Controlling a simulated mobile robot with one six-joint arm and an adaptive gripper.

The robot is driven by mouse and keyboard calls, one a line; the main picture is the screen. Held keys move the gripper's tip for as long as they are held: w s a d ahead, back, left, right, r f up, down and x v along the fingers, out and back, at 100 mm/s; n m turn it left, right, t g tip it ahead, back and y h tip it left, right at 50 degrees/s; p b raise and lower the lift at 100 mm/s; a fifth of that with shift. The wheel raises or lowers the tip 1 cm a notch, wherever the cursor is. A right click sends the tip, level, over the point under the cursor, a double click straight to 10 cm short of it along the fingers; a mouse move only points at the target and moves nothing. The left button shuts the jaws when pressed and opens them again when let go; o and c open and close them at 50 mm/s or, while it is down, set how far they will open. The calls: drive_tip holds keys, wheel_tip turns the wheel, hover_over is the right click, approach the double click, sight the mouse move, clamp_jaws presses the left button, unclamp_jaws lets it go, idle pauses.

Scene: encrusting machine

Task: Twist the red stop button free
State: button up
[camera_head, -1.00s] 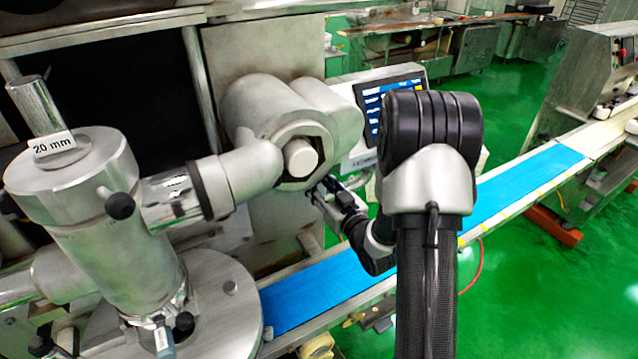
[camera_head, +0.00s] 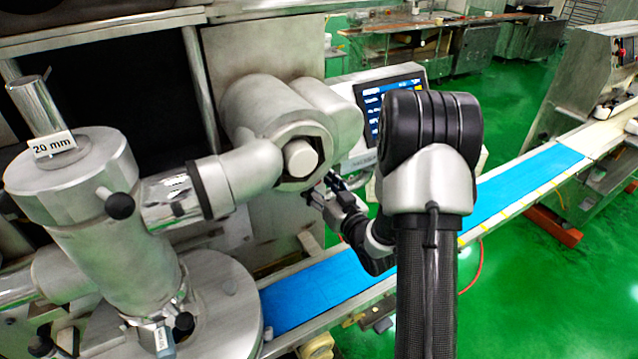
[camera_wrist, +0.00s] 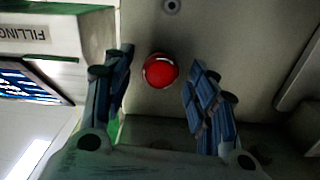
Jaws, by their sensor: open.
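The red stop button (camera_wrist: 160,71) shows in the wrist view as a round red knob on a grey metal panel. It lies beyond my open fingers, roughly midway between them and a little past the fingertips. My gripper (camera_wrist: 157,82) is open, with one blue-padded finger on each side and nothing between them. In the head view my gripper (camera_head: 322,192) is beside the machine's big round housing, under the screen. The button cannot be made out clearly in the head view.
The screen (camera_head: 392,88) stands close above my gripper, and shows at the left in the wrist view (camera_wrist: 28,84). The steel housing (camera_head: 275,115) is just left of my gripper. The blue conveyor belt (camera_head: 325,290) runs below. A small round fitting (camera_wrist: 171,6) sits above the button.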

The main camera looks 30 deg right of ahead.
drive_tip(key=s, duration=0.7)
drive_tip(key=shift+s, duration=0.25)
drive_tip(key=shift+d, duration=0.1)
drive_tip(key=s+a+r+n+g+h, duration=0.1)
drive_tip(key=s+a+r+g+h, duration=0.2)
drive_tip(key=a+r+g, duration=0.3)
drive_tip(key=s+a+r+g+y, duration=0.1)
drive_tip(key=s+a, duration=0.4)
drive_tip(key=s, duration=0.6)
drive_tip(key=s+a+r+g+y, duration=0.1)
drive_tip(key=s+a+r+g, duration=0.1)
drive_tip(key=s+a+g, duration=0.4)
drive_tip(key=s, duration=0.5)
drive_tip(key=shift+s+r, duration=0.4)
